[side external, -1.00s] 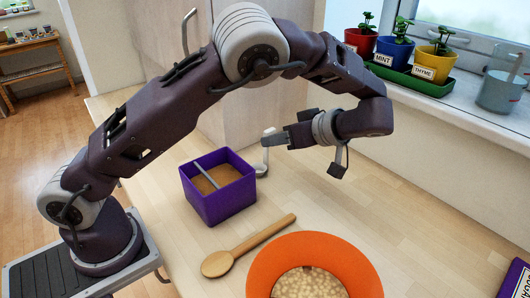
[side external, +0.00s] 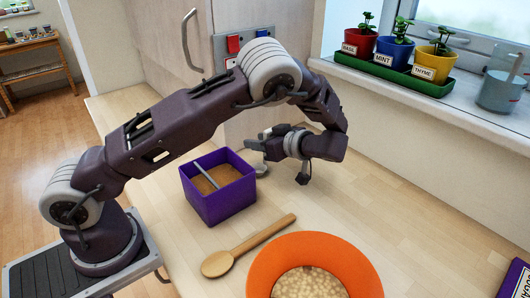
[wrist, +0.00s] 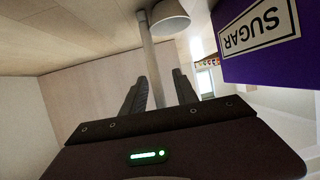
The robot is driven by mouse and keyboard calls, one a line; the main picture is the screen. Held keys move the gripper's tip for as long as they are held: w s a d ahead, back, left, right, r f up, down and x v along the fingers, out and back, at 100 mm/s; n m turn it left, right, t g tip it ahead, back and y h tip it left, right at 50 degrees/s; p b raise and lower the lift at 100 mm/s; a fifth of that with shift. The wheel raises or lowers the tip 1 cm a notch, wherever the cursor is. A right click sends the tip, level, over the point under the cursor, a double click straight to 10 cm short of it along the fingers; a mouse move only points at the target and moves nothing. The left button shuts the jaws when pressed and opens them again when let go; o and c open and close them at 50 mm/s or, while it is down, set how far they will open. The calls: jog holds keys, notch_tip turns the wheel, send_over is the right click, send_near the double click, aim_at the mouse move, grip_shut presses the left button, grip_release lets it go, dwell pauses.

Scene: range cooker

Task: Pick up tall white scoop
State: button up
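The tall white scoop (side external: 262,170) stands upright on the counter just behind the right side of the purple box. In the side view its handle is mostly hidden by my gripper (side external: 256,146), which is level with the handle. In the wrist view the scoop's round bowl (wrist: 170,18) is at the top and its pale handle runs down between the two dark fingers of my gripper (wrist: 158,88). The fingers are apart, one on each side of the handle. The left finger looks very near it; I cannot tell whether they touch.
The purple box (side external: 226,205), labelled SUGAR in the wrist view (wrist: 262,35), stands close by with brown contents and a grey bar across it. A wooden spoon (side external: 245,247) and an orange bowl (side external: 350,262) are in front.

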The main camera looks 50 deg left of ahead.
grip_shut()
notch_tip(320, 180, up, 10)
dwell(0.5)
